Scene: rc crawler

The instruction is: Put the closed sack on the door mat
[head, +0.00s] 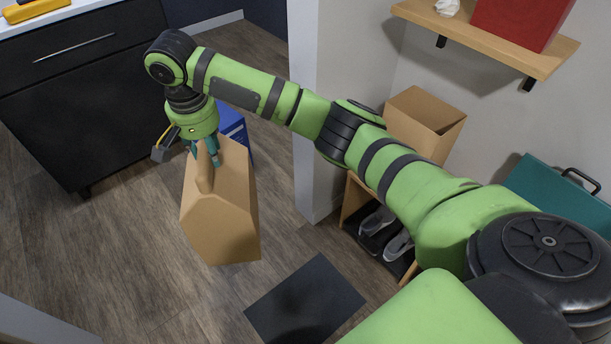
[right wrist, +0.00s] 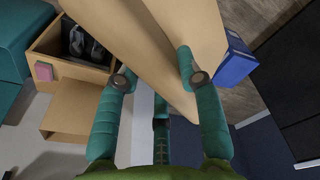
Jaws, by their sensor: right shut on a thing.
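The closed sack (head: 222,215) is a tan, box-like bag with a folded top. It hangs in my right gripper (head: 205,150) above the wooden floor, at the left of the head view. My right gripper is shut on the sack's top. In the right wrist view the teal fingers (right wrist: 158,68) stand either side of the tan sack (right wrist: 205,28); its lower part is out of that view. The door mat (head: 305,300) is a dark, flat square on the floor, lower right of the sack in the head view, and its visible top is bare. My left gripper is not in view.
A black cabinet (head: 85,105) stands at the left. A blue object (head: 236,132) is behind the sack. A wooden shoe rack (head: 350,200) with grey shoes (head: 398,245), an open cardboard box (head: 415,120) and a teal case (head: 550,195) line the right side. A shelf (head: 455,35) juts out above.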

